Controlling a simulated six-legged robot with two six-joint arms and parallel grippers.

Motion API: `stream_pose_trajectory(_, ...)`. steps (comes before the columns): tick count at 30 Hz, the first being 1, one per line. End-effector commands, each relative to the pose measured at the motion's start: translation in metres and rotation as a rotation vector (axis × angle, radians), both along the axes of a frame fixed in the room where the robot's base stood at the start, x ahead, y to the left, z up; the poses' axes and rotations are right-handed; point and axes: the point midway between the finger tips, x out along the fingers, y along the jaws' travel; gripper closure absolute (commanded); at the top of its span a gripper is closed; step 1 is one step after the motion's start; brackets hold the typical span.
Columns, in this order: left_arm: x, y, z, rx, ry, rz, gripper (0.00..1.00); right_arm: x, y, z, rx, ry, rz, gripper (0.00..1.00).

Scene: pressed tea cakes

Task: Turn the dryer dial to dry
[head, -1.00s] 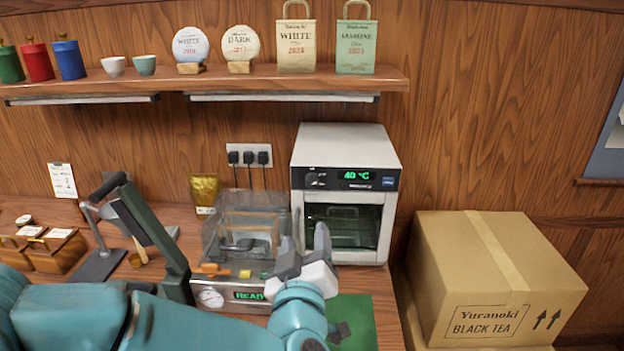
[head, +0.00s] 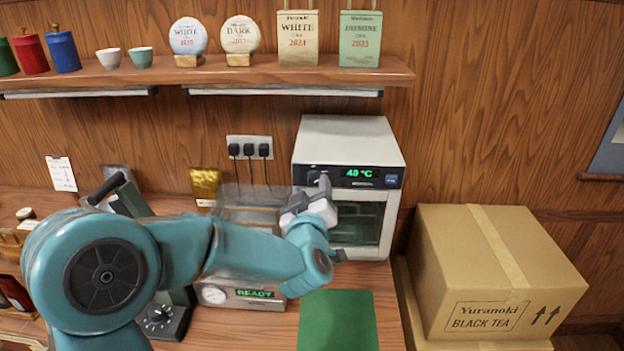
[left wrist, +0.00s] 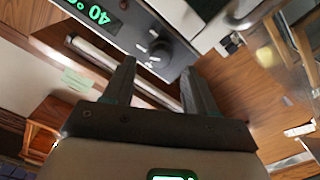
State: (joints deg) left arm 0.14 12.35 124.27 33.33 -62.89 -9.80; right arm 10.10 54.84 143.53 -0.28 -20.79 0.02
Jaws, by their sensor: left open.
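The dryer (head: 345,140) is a white box with a glass door and a dark control panel. Its green display (head: 359,173) reads 40 °C. The dark round dial (head: 313,177) is at the panel's left end, partly covered by my gripper in the head view. In the left wrist view the dial (left wrist: 158,48) shows with small marks around it; its setting is too small to read. My left gripper (head: 310,192) is open and empty, fingers pointing at the panel. In the left wrist view the dial lies just beyond and between the fingertips (left wrist: 158,69). My right gripper is out of view.
A steel machine (head: 238,296) reading READY, with a clear cover, stands left of the dryer. A green mat (head: 338,322) lies in front. A cardboard box (head: 495,270) stands at right. A shelf (head: 240,73) with tea goods hangs above.

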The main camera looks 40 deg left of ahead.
Motion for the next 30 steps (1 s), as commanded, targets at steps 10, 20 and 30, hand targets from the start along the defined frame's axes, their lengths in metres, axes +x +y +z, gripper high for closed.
stream_pose_trajectory(10,0.021,0.013,0.0,0.0,0.0,0.0,0.43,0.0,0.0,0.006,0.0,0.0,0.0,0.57)
stream_pose_trajectory(20,0.021,0.013,-0.001,0.0,0.001,-0.001,0.98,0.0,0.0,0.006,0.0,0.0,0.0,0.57)
stream_pose_trajectory(30,0.021,0.012,-0.001,0.029,0.019,0.0,0.98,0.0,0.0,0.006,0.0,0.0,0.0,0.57)
